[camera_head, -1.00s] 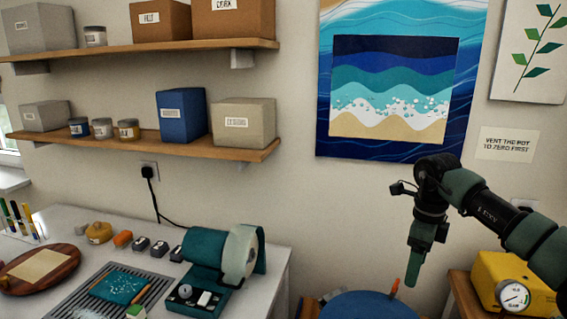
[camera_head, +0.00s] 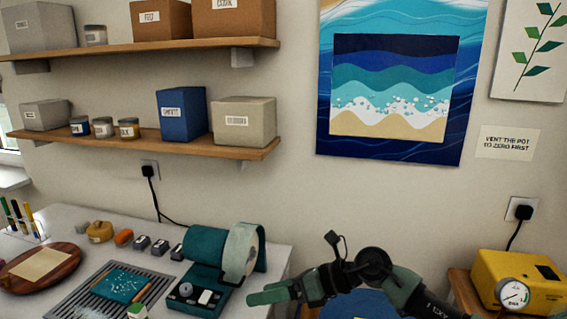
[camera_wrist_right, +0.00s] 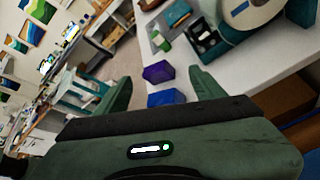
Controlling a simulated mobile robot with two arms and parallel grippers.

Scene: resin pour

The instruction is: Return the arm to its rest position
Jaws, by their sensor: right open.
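My right arm comes in from the lower right in the head view. Its green gripper (camera_head: 272,294) points left, at the right end of the white bench and just below and right of the tape dispenser. In the right wrist view the two green fingers of this gripper (camera_wrist_right: 160,92) stand wide apart with nothing between them. Beyond them, lower down, are a purple box (camera_wrist_right: 158,72) and a blue box (camera_wrist_right: 166,98). My left gripper is not in view.
The teal tape dispenser (camera_head: 208,248) stands close to the gripper. A yellow device with a gauge (camera_head: 515,280) sits on a wooden stand at the right. Part of a blue round thing (camera_head: 365,306) shows behind the arm. Two shelves with boxes hang on the wall.

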